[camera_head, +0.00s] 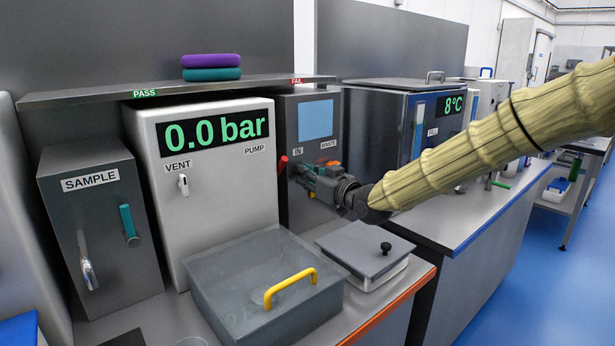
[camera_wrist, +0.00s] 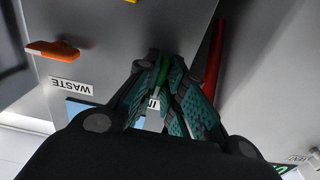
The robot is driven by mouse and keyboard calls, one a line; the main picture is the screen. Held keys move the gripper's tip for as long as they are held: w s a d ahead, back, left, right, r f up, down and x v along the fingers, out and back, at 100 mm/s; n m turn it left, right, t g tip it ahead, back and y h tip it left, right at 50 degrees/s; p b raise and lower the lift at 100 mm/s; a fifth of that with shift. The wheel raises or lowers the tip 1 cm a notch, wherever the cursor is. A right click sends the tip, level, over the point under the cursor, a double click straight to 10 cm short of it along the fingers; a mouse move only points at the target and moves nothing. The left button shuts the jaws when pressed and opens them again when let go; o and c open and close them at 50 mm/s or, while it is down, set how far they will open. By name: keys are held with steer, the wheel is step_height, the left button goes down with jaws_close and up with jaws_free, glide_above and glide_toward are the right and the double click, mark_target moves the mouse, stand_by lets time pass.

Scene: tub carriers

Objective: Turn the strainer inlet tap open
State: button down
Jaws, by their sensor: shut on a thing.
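The strainer is the dark grey cabinet (camera_head: 312,98) with a pale blue panel, labelled IN and WASTE. Its inlet tap, a green lever (camera_wrist: 162,68), shows in the wrist view beside the partly covered IN label (camera_wrist: 153,103). My gripper (camera_head: 316,180) is at the cabinet's front, below the IN label (camera_head: 297,150), and hides the inlet tap in the head view. In the wrist view my gripper (camera_wrist: 167,78) has its teal-padded fingers closed around the green lever. The lever's far end and pivot are hard to make out.
The orange waste tap (camera_wrist: 52,49) is close beside my gripper. A red lever (camera_head: 282,165) stands on the other side, by the white pump box (camera_head: 205,215) reading 0.0 bar. Below are a grey lidded tub (camera_head: 235,275) with a yellow handle and a knobbed plate (camera_head: 360,245).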

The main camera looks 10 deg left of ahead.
stand_by(0.3)
steer(key=c, duration=1.4)
jaws_free()
steer(key=shift+c, duration=0.2)
steer(key=shift+d, duration=0.1)
steer(key=v, duration=1.2)
